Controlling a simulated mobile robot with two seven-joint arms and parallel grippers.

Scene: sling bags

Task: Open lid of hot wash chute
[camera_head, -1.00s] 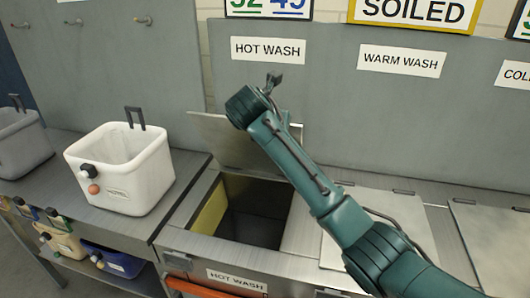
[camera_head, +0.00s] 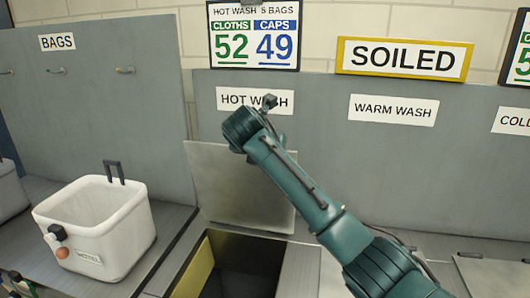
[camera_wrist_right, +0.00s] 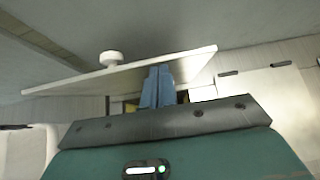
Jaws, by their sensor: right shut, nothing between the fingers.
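The hot wash chute lid (camera_head: 240,185) is a grey metal plate standing steeply raised at the back of its opening, in front of the grey back panel. The open chute (camera_head: 245,265) below shows a dark inside and a yellowish side wall. My right gripper (camera_head: 268,102) is above the lid's upper edge, over the "HOT WASH" label. In the right wrist view the blue fingers (camera_wrist_right: 156,87) are shut and empty, overlapping the lid (camera_wrist_right: 75,85) in the picture; whether they touch it is unclear. A pale round knob (camera_wrist_right: 112,58) is on the lid. My left gripper is not in view.
A white bin (camera_head: 97,235) stands on the counter to the left. A warm wash label (camera_head: 393,109) is on the panel to the right, and a signboard (camera_head: 254,36) hangs above. My right arm covers part of the counter.

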